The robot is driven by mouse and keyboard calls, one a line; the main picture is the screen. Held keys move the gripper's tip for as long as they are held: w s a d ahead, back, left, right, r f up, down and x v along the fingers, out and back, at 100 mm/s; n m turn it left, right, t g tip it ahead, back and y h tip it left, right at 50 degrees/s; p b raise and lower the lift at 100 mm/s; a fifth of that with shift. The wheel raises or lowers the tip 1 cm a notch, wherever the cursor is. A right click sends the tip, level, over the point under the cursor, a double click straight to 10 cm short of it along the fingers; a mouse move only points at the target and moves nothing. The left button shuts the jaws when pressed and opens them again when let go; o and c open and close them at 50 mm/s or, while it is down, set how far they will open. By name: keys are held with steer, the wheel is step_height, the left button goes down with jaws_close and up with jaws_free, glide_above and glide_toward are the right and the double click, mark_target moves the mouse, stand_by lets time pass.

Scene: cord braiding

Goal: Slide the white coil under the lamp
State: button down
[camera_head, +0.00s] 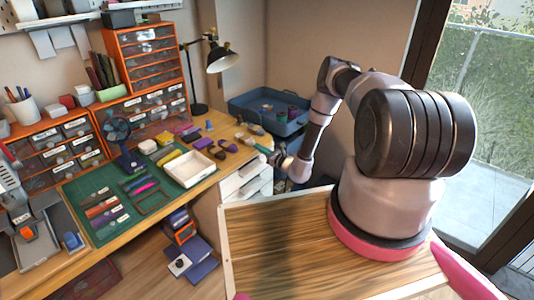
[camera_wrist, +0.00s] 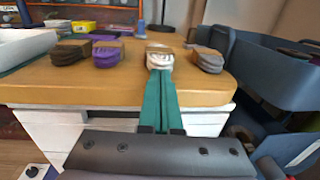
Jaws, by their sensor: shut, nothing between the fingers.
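The white coil (camera_wrist: 160,60) lies near the table's front edge in the wrist view, with a tan band across its top. My gripper (camera_wrist: 160,74) is shut, its green fingers together and pointing straight at the coil's near side. The tips appear at or against it; contact is hard to tell. In the head view my gripper (camera_head: 260,149) reaches in over the table's right end. The black lamp (camera_head: 221,58) stands at the back, its shade leaning right. Its base (camera_wrist: 161,28) is behind the white coil in the wrist view.
A blue bin (camera_head: 233,104) stands beyond the table's right end. A white tray (camera_head: 190,168) is on the table. Wood between coils and lamp looks clear.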

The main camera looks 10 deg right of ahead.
mark_target(253, 144)
steer(key=shift+w+a, duration=0.3)
steer(key=shift+w, duration=0.1)
steer(key=x, duration=0.4)
steer(key=shift+d, duration=0.1)
